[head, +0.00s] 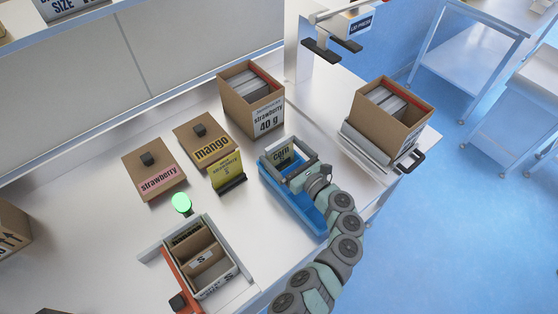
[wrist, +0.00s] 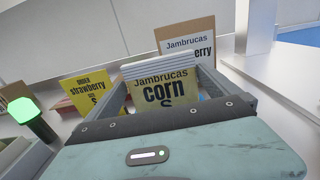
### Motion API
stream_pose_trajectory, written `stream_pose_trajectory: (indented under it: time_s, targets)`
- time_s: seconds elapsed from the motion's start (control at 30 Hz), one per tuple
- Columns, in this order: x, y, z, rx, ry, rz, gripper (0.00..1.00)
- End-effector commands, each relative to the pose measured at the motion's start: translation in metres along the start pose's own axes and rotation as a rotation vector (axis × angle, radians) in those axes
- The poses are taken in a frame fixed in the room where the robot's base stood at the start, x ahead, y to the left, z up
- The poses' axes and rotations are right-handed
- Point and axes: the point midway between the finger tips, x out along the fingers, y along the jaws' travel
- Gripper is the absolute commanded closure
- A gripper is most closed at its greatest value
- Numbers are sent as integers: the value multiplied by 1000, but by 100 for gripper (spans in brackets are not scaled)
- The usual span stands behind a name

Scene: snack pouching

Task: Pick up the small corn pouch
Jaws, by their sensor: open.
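The small corn pouch (head: 282,153) stands in the blue tray (head: 298,212), its yellow label facing me. In the wrist view the corn pouch (wrist: 163,92) reads "Jambrucas corn S" and stands between the two grey fingers. My gripper (head: 287,163) is over the blue tray with its fingers apart on either side of the pouch. I cannot tell whether the fingers touch it. The lower part of the pouch is hidden behind the gripper body in the wrist view.
A yellow order card (head: 227,170) stands left of the tray. A strawberry 40 g box (head: 267,117) is behind it. Mango (head: 212,150) and strawberry (head: 159,183) boxes are at left. A green lamp (head: 182,203) stands near a divided carton (head: 209,259). Another carton (head: 405,128) is at right.

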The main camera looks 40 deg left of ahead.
Motion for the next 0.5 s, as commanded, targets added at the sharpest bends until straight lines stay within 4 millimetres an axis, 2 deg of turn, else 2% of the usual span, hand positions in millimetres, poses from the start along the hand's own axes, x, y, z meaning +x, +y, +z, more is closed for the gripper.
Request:
stream_pose_trajectory:
  time_s: [0.3,0.5]
  targets:
    - [43,-2,-3,-1,2,1,0]
    - [48,-2,-2,1,1,-1,0]
